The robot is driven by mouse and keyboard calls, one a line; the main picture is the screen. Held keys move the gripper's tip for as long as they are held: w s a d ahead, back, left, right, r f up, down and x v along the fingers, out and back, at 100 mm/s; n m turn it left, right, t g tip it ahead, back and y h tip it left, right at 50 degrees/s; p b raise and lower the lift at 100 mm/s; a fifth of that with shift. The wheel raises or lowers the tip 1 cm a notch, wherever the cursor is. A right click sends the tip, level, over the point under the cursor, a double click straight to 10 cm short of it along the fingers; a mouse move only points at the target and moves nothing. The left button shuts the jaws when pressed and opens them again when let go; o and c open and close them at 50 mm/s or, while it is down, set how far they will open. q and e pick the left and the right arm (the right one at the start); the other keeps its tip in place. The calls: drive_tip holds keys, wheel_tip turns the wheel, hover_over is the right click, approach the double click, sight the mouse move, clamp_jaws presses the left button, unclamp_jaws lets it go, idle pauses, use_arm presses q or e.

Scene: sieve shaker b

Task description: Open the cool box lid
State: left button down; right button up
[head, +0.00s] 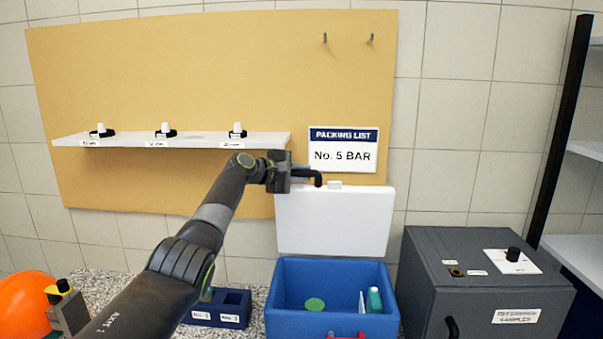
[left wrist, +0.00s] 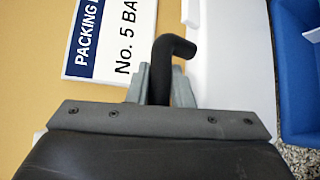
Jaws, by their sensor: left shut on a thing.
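The blue cool box (head: 277,315) stands at the lower middle of the head view, open at the top. The lid also shows in the left wrist view (left wrist: 232,80). My left gripper (head: 302,176) is shut on a black bent rod (left wrist: 161,75), whose bent end points toward the lid's edge. It is at the lid's upper left; I cannot tell whether the rod touches the lid. My right gripper is not in view.
A dark grey cabinet (head: 440,275) stands right of the box. A blue block with holes (head: 232,310) is left of it. A white shelf (head: 180,140) and a packing sign (head: 343,150) are behind.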

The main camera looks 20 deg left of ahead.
use_arm(q)
drive_tip(key=shift+f, duration=0.25)
drive_tip(key=c, duration=1.3)
unclamp_jaws()
drive_tip(key=shift+s, duration=0.15)
drive_tip(key=shift+s+a+b, duration=0.3)
drive_tip(key=shift+s+b, duration=0.1)
drive_tip(key=shift+b, duration=0.1)
drive_tip(key=b+v, duration=0.7)
drive_tip(key=v, duration=0.9)
drive_tip(key=shift+r, duration=0.45)
